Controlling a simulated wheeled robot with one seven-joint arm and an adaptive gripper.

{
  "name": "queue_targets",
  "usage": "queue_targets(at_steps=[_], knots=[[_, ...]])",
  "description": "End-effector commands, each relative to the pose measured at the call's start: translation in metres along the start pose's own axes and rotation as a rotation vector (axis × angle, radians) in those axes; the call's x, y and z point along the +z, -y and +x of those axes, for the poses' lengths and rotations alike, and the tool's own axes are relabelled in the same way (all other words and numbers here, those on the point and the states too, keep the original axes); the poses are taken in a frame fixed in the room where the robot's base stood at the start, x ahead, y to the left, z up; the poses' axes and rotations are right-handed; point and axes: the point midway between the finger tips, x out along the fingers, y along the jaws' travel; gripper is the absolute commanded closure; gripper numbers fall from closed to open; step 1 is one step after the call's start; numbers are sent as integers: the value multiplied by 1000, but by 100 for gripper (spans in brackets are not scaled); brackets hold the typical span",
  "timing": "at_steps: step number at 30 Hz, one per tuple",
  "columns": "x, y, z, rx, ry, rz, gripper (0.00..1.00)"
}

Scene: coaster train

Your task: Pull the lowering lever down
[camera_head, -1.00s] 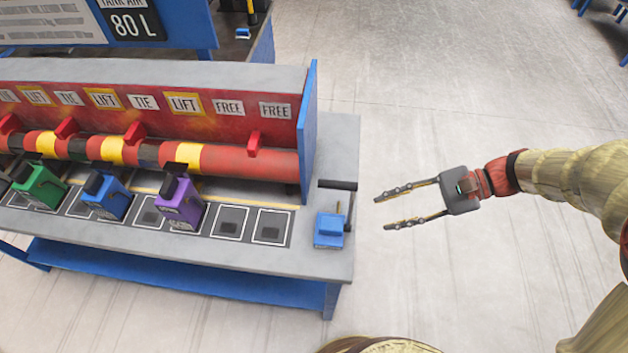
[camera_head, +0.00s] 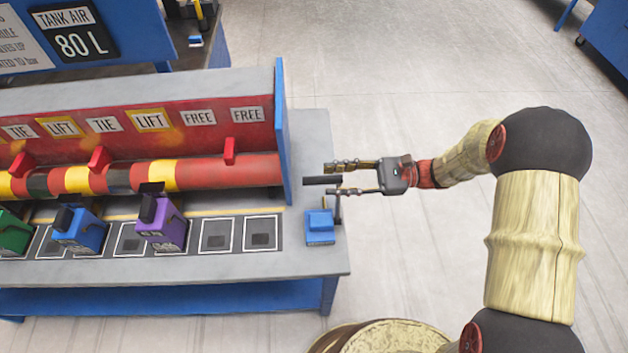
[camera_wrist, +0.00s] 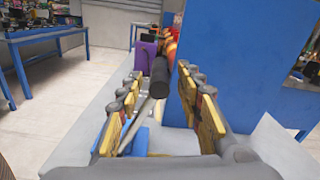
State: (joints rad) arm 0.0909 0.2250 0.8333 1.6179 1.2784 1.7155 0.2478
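The lowering lever is a dark cylindrical handle (camera_head: 322,180) on a thin metal rod beside a small blue base (camera_head: 320,228), at the right end of the bench. My gripper (camera_head: 330,179) is open at the lever, with one finger on each side of the handle in the head view. In the wrist view the black handle end (camera_wrist: 159,78) and its rod stand between the two open yellow-plated fingers, and the blue base (camera_wrist: 133,139) is below left. I cannot tell whether a finger touches the handle.
A tall blue end panel (camera_head: 282,130) stands just left of the lever. The grey bench (camera_head: 290,262) carries purple (camera_head: 162,226), blue (camera_head: 80,232) and green boxes in front of a red and yellow pipe (camera_head: 230,171).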

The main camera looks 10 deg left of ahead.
Motion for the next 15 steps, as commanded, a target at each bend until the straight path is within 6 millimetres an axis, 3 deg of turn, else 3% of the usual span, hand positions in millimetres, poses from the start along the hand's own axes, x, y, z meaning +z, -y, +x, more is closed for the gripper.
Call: queue_targets(at_steps=[7, 15], knots=[[-2, -1, 37, 4, 0, 0, 64], [0, -1, 49, 1, 0, 0, 64]])
